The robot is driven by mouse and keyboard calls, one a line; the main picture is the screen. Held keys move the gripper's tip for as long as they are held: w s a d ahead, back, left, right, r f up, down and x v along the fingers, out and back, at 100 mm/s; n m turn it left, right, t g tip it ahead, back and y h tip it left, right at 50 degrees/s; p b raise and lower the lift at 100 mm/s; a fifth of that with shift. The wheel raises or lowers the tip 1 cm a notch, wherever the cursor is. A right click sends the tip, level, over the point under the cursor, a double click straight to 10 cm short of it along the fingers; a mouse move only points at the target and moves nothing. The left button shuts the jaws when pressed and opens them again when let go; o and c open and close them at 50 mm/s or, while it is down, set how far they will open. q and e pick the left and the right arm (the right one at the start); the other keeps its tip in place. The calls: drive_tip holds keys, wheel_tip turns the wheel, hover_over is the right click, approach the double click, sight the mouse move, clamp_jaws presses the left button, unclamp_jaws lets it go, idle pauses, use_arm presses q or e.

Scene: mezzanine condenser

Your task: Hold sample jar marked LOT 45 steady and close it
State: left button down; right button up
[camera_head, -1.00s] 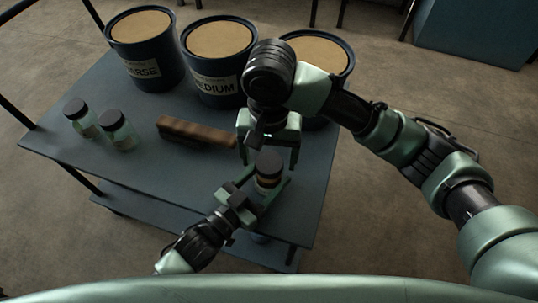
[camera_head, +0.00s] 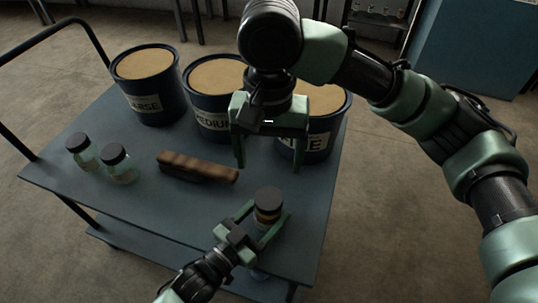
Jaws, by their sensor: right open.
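A small sample jar (camera_head: 268,214) with a dark lid on top and an amber-brown band below it stands upright near the trolley's front right. Its lot marking cannot be read. My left gripper (camera_head: 264,217) has its green fingers on both sides of the jar, closed around its body. My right gripper (camera_head: 269,168) is open and empty, pointing down above and behind the jar, clear of the lid. Whether the lid is fully tightened cannot be told.
Two other dark-lidded glass jars (camera_head: 118,165) (camera_head: 82,152) stand at the left of the trolley top (camera_head: 180,215). A brown brush-like block (camera_head: 197,168) lies mid-table. Tubs labelled "MEDIUM" (camera_head: 212,121), partly readable "ARSE" (camera_head: 146,104) and "E" (camera_head: 312,142) line the back.

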sight(259, 222)
use_arm(q)
drive_tip(key=shift+c, duration=1.4)
unclamp_jaws()
drive_tip(key=v, duration=0.8)
drive_tip(key=shift+p, duration=0.3)
